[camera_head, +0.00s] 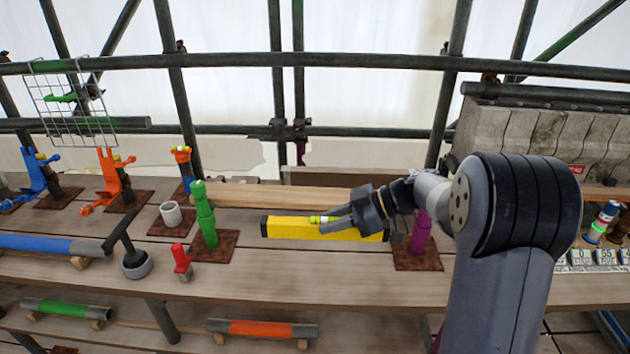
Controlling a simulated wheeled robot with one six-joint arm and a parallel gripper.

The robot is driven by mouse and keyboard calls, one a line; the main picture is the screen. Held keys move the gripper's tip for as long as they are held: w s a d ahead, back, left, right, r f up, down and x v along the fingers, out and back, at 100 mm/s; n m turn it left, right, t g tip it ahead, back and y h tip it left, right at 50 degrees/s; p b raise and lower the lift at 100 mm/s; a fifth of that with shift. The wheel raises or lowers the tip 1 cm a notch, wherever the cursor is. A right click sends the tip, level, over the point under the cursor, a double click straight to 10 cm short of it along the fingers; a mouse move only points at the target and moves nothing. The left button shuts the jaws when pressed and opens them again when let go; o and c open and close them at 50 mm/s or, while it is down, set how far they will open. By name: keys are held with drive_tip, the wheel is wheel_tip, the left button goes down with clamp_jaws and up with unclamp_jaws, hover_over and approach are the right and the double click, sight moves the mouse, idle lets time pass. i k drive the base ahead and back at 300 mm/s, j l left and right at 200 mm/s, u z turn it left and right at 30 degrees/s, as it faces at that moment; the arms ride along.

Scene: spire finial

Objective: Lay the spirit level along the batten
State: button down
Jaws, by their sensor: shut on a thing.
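The yellow spirit level (290,228) has black ends and a small greenish vial on top. It is held roughly level, left to right, at the middle of the wooden bench. My gripper (322,223) reaches in from the right and is shut on the level near its middle. The pale wooden batten (270,195) lies just behind the level, roughly parallel to it. My gripper and arm hide its right part. I cannot tell whether the level touches the bench or hangs a little above it.
A green post (205,215) stands left of the level and a purple post (421,232) right of it, both on rusty plates. A small red part (181,262), a grey cup (171,214) and a mallet-like tool (134,262) stand at left. Scaffold poles (330,61) cross behind.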

sight(324, 196)
drive_tip(key=i, duration=0.95)
